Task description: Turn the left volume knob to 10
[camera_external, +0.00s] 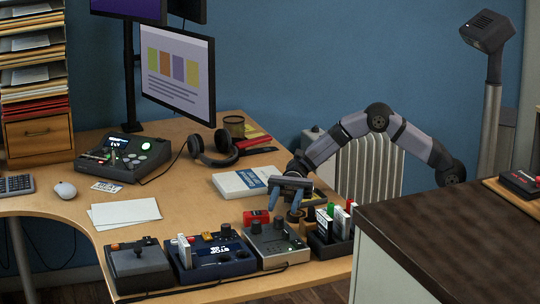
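A grey box (275,246) with dark knobs stands near the front edge of the desk. Its left knob (256,227) and right knob (278,222) stick up from its top; their labels and settings are too small to read. A dark blue box (213,258) to its left also carries knobs, one of them a black knob (225,231). Which knob is the left volume knob cannot be told from labels. My gripper (285,208) points down above and behind the grey box. Its two fingers are apart with nothing seen between them, and it appears clear of the knobs.
A black joystick box (139,268) stands left of the blue box. A holder with upright items (330,235) stands close on the right, beside a dark-topped counter (450,235). A red box (256,217) and a white book (240,182) lie behind.

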